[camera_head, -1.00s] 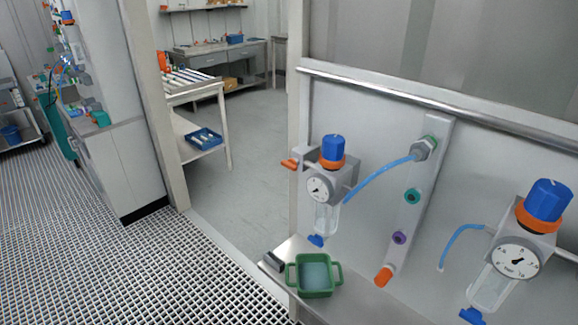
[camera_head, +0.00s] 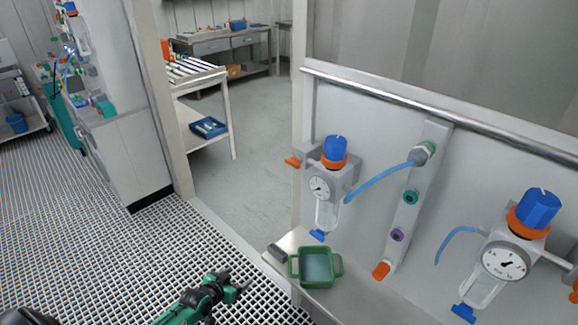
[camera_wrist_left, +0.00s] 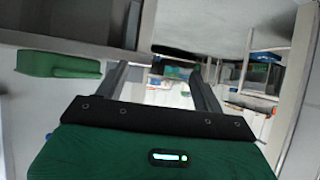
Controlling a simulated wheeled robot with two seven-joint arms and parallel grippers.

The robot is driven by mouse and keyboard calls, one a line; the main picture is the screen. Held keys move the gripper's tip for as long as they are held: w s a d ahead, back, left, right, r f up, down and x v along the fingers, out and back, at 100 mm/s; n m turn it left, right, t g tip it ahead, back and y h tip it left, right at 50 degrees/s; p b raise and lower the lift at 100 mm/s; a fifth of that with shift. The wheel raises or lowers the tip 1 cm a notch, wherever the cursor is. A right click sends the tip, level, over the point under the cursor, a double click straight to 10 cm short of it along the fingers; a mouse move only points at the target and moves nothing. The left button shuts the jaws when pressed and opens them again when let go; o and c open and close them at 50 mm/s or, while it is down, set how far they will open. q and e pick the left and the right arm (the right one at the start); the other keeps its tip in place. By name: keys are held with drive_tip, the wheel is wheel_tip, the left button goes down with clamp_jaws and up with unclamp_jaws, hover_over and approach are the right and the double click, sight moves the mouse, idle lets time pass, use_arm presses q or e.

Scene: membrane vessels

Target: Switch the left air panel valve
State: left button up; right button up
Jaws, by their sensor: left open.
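The left air panel unit (camera_head: 325,185) has a blue knob on an orange ring, a round gauge and a clear bowl with a blue base. A small orange valve handle (camera_head: 292,162) sticks out at its left side. My left gripper (camera_head: 238,287) is open and empty, low in the head view, left of and below the panel and apart from it. Its two dark fingers (camera_wrist_left: 162,88) also show in the left wrist view, with nothing between them. The valve handle is not clear in the wrist view. My right gripper is not in view.
A green tray (camera_head: 301,268) sits on the steel ledge below the left unit, beside a small dark object (camera_head: 277,254). A metal rail (camera_head: 440,112) runs above the panel. A second regulator (camera_head: 507,262) is at the right. The grating floor (camera_head: 90,235) at left is clear.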

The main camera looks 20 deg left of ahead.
use_arm(q)
drive_tip(key=w+d+r+m+t+h+p, duration=0.1)
drive_tip(key=w+r+t, duration=0.15)
drive_tip(key=r, duration=0.65)
drive_tip(key=w+r+t+h, duration=0.1)
drive_tip(key=w+r, duration=0.2)
drive_tip(key=r, duration=0.7)
drive_tip(key=m+t+h+p, duration=0.1)
drive_tip(key=m+t+h, duration=0.1)
drive_tip(key=h, duration=0.1)
approach(291, 165)
drive_tip(key=shift+g, duration=0.25)
drive_tip(key=p+x, duration=0.1)
drive_tip(key=x, duration=0.2)
drive_tip(key=p+x, duration=0.1)
drive_tip(key=x, duration=0.2)
drive_tip(key=p+x, duration=0.2)
drive_tip(key=x, duration=0.1)
drive_tip(key=shift+w+a+r, duration=0.1)
drive_tip(key=shift+w+r, duration=0.15)
drive_tip(key=shift+w, duration=0.05)
drive_tip(key=shift+c, duration=0.4)
drive_tip(key=c, duration=0.9)
